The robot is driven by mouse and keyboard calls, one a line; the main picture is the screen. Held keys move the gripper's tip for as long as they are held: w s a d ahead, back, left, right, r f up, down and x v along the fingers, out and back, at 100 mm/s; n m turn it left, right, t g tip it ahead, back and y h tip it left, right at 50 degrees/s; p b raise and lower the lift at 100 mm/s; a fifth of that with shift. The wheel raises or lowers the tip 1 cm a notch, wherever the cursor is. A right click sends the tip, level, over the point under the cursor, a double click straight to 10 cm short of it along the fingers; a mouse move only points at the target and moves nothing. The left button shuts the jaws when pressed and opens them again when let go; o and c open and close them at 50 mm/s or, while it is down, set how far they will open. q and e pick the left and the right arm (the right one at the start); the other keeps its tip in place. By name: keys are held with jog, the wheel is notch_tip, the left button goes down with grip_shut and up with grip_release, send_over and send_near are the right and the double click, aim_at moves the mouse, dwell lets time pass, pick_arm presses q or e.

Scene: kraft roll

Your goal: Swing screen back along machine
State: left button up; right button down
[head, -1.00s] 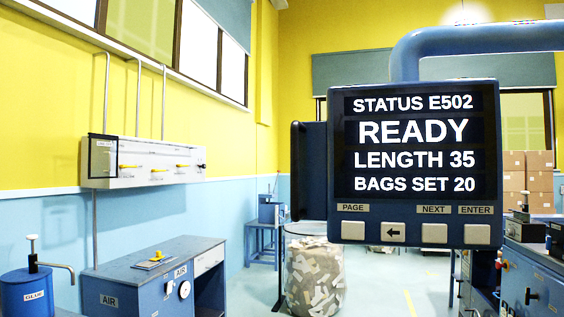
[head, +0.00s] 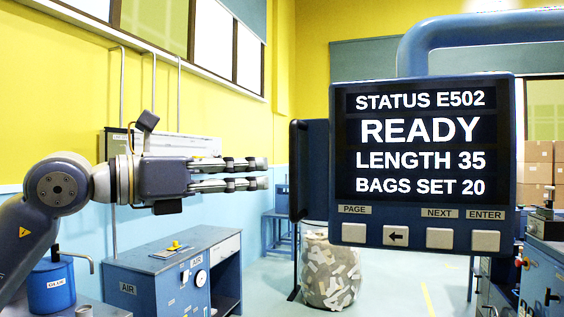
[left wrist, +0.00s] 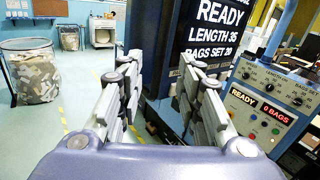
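The screen (head: 425,160) hangs from a thick blue pipe arm (head: 480,40) and faces me, reading READY. A black upright handle bar (head: 298,170) stands off its left side. My left gripper (head: 266,173) comes in from the left and points at this bar, with its fingertips a short gap short of it. In the left wrist view the two fingers (left wrist: 158,64) are spread apart with nothing gripped. The screen (left wrist: 215,30) also shows there, beyond the right finger. The bar is hard to tell from the dark screen side in that view. My right gripper is not in view.
A machine panel with knobs (left wrist: 265,105) stands at the right in the wrist view. A clear bin of scraps (head: 331,272) is on the floor below the bar. A blue cabinet (head: 175,275) and a glue pot (head: 50,285) stand at the lower left.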

aim_at(290, 166)
pick_arm(q)
jog(key=shift+t+y, duration=0.3)
jog(key=shift+t, duration=0.1)
jog(key=p+x, duration=0.1)
jog(key=x, duration=0.1)
jog(key=r+p+x, duration=0.1)
jog(key=p+x, duration=0.1)
jog(key=x, duration=0.1)
jog(key=p+x, duration=0.2)
jog(key=x, duration=0.1)
jog(key=shift+s+d+r, duration=0.15)
jog(key=shift+d+r, duration=0.2)
jog(key=shift+w+d+f+p, duration=0.2)
jog(key=shift+w+d+p, duration=0.2)
jog(key=shift+w, duration=0.05)
grip_shut()
